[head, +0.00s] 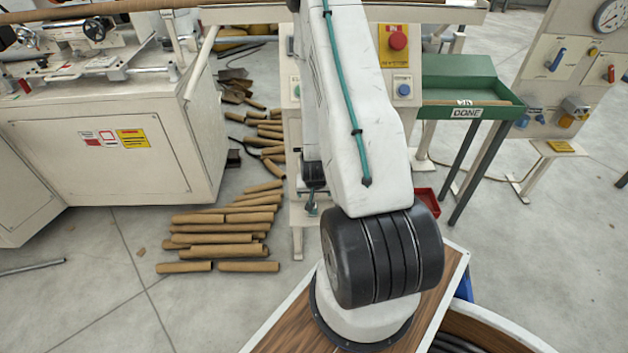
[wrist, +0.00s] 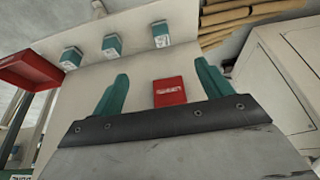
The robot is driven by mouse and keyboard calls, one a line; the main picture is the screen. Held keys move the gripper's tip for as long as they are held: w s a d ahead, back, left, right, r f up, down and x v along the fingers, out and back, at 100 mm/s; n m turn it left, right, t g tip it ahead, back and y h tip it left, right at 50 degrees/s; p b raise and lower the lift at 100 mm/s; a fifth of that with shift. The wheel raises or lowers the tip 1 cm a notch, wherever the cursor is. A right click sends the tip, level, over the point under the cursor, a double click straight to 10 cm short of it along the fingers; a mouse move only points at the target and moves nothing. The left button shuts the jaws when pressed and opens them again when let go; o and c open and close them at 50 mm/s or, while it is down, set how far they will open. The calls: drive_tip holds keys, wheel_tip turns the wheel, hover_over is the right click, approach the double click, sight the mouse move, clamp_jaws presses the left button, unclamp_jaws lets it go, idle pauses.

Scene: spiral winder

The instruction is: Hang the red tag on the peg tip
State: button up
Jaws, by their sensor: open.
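In the wrist view my gripper (wrist: 162,69) is open, with its two teal fingers wide apart. A small red tag (wrist: 169,92) with white lettering shows between the fingers, against a pale panel (wrist: 150,68). Neither finger appears to touch it, and its distance from them is hard to judge. Several teal-and-white blocks (wrist: 112,45) stand out from the panel beyond the fingers. I cannot make out the peg tip in either view. In the head view my arm covers the middle, and I cannot clearly make out the tag there.
A red tray (wrist: 28,68) is at the left of the wrist view. In the head view, a green bin marked DONE (head: 460,85) stands right of my arm. Brown tubes (head: 225,240) lie on the floor at left, near a large white machine (head: 95,150).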

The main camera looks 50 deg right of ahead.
drive_tip(key=w+a+r+n+y, duration=0.1)
drive_tip(key=w+a+r, duration=0.1)
drive_tip(key=a+r, duration=0.35)
drive_tip(key=w+a+r+n, duration=0.2)
drive_tip(key=a+r, duration=0.1)
drive_tip(key=r, duration=0.6)
drive_tip(key=w+a+r+n+y, duration=0.1)
drive_tip(key=a+r, duration=0.3)
drive_tip(key=r, duration=0.3)
drive_tip(key=s+a+r+n+y, duration=0.1)
drive_tip(key=s+a+r+n, duration=0.25)
drive_tip(key=a+r, duration=0.75)
drive_tip(key=s+a+r+n+g, duration=0.1)
drive_tip(key=s+a+r, duration=0.4)
drive_tip(key=s+r, duration=0.7)
drive_tip(key=s+n, duration=0.1)
drive_tip(key=s, duration=0.2)
drive_tip(key=shift+s+r, duration=0.35)
drive_tip(key=shift+r, duration=0.05)
drive_tip(key=shift+o, duration=0.4)
drive_tip(key=shift+s+n+g, duration=0.15)
drive_tip(key=shift+n+g, duration=0.1)
drive_tip(key=shift+g, duration=0.05)
